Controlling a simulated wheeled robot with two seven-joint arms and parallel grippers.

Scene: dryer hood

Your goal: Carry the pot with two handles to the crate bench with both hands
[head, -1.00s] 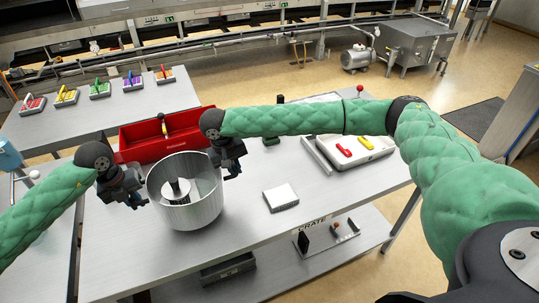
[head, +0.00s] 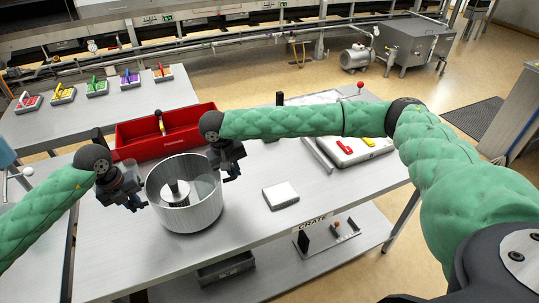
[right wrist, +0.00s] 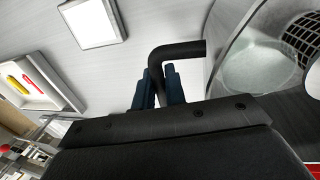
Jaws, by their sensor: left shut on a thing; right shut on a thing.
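The pot (head: 197,217) is a round, open silver vessel with a dark-topped centre piece inside, upright over the near left part of the grey crate bench (head: 255,222). I cannot tell whether its base touches the bench. My left gripper (head: 136,202) is shut at the pot's left side on a handle mostly hidden by the fingers. My right gripper (head: 231,174) is at its right side. In the right wrist view, the blue fingers of my right gripper (right wrist: 160,88) are shut on a black bent handle (right wrist: 182,49), beside the pot's wall (right wrist: 226,50).
A red bin (head: 128,148) stands just behind the pot. A small white-topped box (head: 281,196) lies to its right. A white tray (head: 372,155) with red and yellow pieces is further right. Bench top between pot and box is clear.

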